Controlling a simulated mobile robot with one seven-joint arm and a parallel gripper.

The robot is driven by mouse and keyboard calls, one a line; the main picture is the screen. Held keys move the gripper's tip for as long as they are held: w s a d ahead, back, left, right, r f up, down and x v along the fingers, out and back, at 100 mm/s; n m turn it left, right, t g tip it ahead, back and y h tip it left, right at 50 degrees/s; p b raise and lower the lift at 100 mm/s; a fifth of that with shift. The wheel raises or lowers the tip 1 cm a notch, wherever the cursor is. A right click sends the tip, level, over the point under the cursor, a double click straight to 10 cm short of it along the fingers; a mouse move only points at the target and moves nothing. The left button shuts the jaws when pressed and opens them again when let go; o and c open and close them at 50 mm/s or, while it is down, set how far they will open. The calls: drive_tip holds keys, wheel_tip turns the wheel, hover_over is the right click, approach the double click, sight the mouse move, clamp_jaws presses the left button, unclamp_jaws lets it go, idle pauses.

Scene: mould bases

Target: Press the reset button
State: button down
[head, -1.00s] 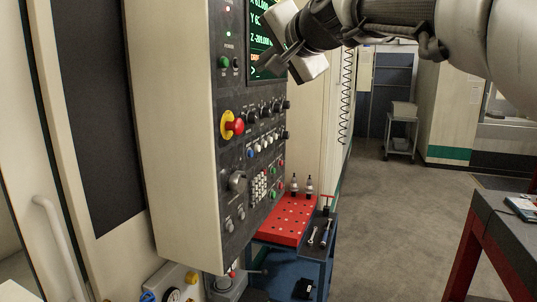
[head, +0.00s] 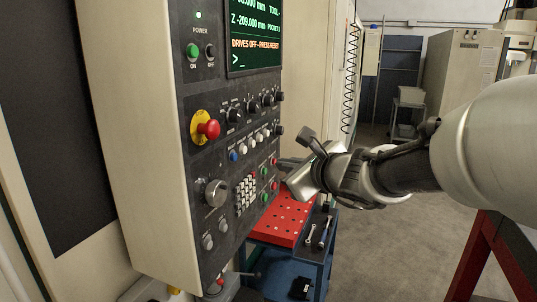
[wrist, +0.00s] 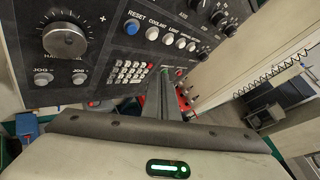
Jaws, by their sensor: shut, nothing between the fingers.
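The reset button is a blue round button (head: 233,156) at the left end of a row on the dark control panel (head: 180,165). In the wrist view the same blue button (wrist: 132,27) sits under the printed word RESET. My gripper (head: 284,162) is at the panel's right side, to the right of the button and slightly lower, apart from it. In the wrist view my gripper's fingers (wrist: 163,76) are together and empty, below and to the right of the button, near the keypad (wrist: 131,72). Whether the fingertips touch the panel cannot be told.
A red emergency stop (head: 208,129) on a yellow ring protrudes left of the button. White buttons (wrist: 153,34) stand close beside it, with black knobs above. The screen (head: 254,35) reads "DRIVES OFF - PRESS RESET". A red-topped cart (head: 275,222) stands below my gripper.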

sight(234, 157)
drive_tip(key=shift+a, duration=0.1)
drive_tip(key=w+a+b, duration=0.3)
drive_tip(key=a, duration=0.5)
idle(0.3)
drive_tip(key=shift+a, duration=0.1)
drive_tip(key=shift+a, duration=0.15)
idle(1.7)
drive_tip(key=shift+w+a+b, duration=0.1)
drive_tip(key=shift+a+b, duration=0.15)
drive_tip(key=shift+b, duration=0.05)
drive_tip(key=shift+w+a, duration=0.15)
drive_tip(key=shift+a, duration=0.25)
idle(0.6)
drive_tip(key=shift+d, duration=0.15)
drive_tip(key=shift+s+d, duration=0.3)
drive_tip(key=shift+d, duration=0.35)
